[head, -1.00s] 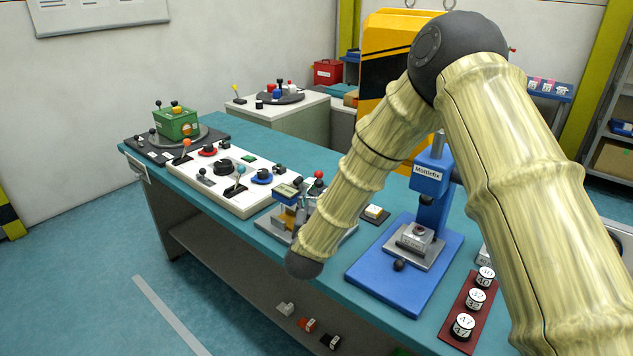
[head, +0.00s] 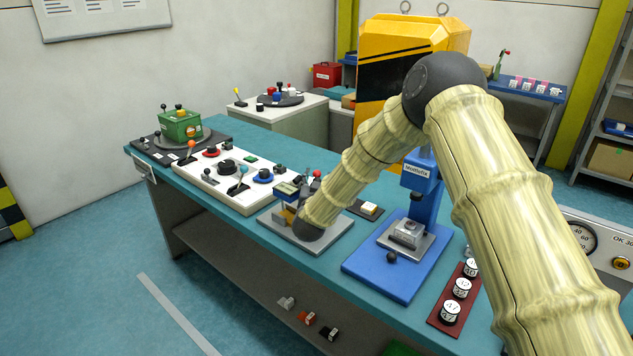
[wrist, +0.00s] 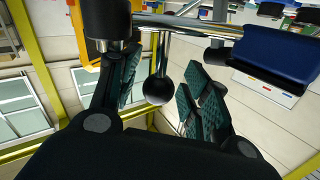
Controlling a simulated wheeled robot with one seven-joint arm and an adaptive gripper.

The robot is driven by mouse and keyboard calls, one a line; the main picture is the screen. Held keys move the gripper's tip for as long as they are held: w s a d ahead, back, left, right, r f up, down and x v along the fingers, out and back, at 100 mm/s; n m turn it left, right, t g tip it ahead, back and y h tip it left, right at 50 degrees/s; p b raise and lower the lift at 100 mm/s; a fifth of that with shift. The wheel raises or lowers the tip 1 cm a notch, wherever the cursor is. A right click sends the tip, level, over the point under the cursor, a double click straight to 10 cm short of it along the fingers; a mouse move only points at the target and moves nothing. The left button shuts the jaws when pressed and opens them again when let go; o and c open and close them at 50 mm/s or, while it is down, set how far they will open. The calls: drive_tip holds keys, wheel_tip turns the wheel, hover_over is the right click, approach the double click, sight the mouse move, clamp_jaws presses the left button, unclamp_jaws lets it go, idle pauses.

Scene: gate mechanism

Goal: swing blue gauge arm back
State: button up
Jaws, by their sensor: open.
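My gripper (wrist: 165,92) is open in the wrist view, with a teal-padded finger on each side. A black ball knob (wrist: 159,90) on a thin metal rod shows between the fingers, with a visible gap on both sides. A blue block (wrist: 275,52), which looks like part of the blue gauge arm, is at the upper right, beside a shiny horizontal bar. In the head view, the grey-based fixture (head: 281,228) stands on the bench and its blue-topped part (head: 286,189) shows left of my arm. My arm hides much of the fixture and most of my gripper.
A white control panel (head: 205,186) with levers and knobs lies left of the fixture. A blue press (head: 380,275) stands to the right, close to my arm. A red rack (head: 440,322) with numbered cylinders is at the near right.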

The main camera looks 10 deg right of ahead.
drive_tip(key=shift+s+r, duration=0.15)
drive_tip(key=shift+s, duration=0.55)
drive_tip(key=shift+c, duration=0.5)
drive_tip(key=shift+r, duration=0.1)
drive_tip(key=c, duration=0.4)
drive_tip(key=shift+w+f, duration=0.25)
clamp_jaws()
